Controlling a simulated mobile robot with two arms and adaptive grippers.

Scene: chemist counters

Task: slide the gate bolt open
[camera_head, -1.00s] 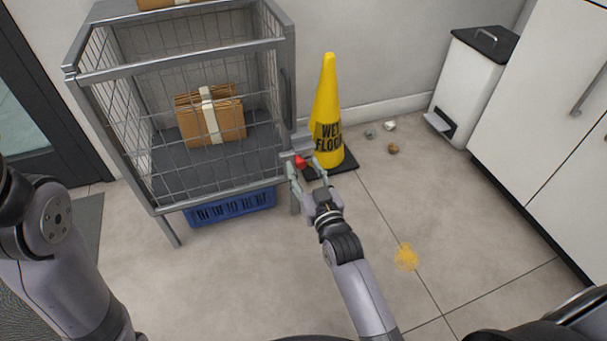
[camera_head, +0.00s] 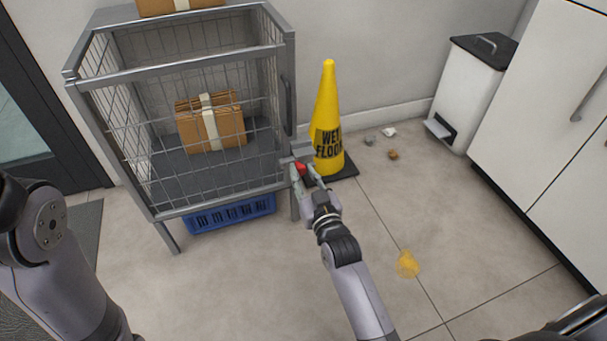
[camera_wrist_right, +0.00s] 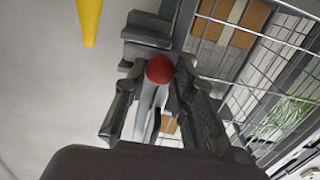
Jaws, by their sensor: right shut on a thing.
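The gate bolt has a red knob (camera_head: 300,168) at the right front corner of the wire cage (camera_head: 190,206). My right gripper (camera_head: 306,175) is at the knob, with its fingers on either side of it. In the right wrist view the red knob (camera_wrist_right: 160,69) sits between the two fingertips of my right gripper (camera_wrist_right: 157,85), and grey bolt brackets (camera_wrist_right: 147,32) show just beyond it. The bolt's bar is partly hidden by the fingers. My left arm shows at the left edge, but its gripper is out of view.
A yellow wet floor cone (camera_head: 328,110) stands close to the right of the bolt. A taped cardboard box (camera_head: 228,128) is inside the cage and a blue crate (camera_head: 232,210) is beneath it. A white pedal bin (camera_head: 466,95) stands at the back right.

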